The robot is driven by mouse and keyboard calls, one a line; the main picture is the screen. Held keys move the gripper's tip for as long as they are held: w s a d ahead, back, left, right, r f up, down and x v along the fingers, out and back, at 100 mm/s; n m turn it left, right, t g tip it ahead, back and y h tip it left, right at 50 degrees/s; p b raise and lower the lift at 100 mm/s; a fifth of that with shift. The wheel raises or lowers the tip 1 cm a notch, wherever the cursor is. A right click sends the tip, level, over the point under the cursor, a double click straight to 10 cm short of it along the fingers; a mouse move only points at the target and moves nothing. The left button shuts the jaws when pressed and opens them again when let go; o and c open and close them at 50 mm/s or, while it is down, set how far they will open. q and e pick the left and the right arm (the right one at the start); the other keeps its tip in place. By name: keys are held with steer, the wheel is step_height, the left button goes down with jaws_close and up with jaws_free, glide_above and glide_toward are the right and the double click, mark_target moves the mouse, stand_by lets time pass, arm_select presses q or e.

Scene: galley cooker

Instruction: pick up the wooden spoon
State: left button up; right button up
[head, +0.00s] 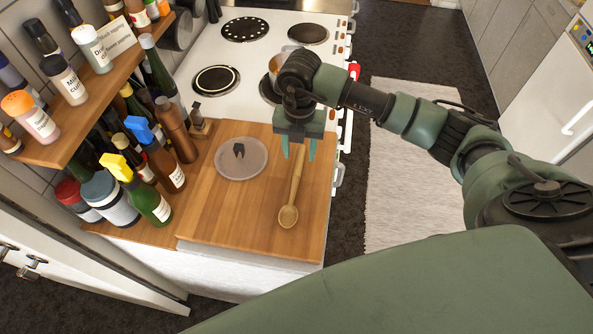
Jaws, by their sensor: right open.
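The wooden spoon (289,213) lies on the wooden board (212,220), its bowl toward the front and its handle pointing back toward the cooker. My right gripper (299,156) is over the handle's far end, pointing down, with its two green fingers apart on either side of the handle in the picture. It is open and holds nothing. I cannot tell how high the fingertips are above the board. The handle's far end is partly hidden by the gripper. My left gripper is not in view.
A round lid (241,160) with a dark knob lies left of the spoon. Several bottles (151,203) crowd the board's left side, below a spice shelf (93,84). The white cooker (238,43) is behind. A copper-coloured pot (276,64) is partly hidden by my right arm.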

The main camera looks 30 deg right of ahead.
mark_target(299, 161)
steer(key=shift+s+f+p, duration=0.1)
steer(key=shift+f+p, duration=0.3)
steer(key=shift+f, duration=1.25)
steer(key=shift+c, duration=0.3)
jaws_close()
steer(key=shift+r, duration=0.1)
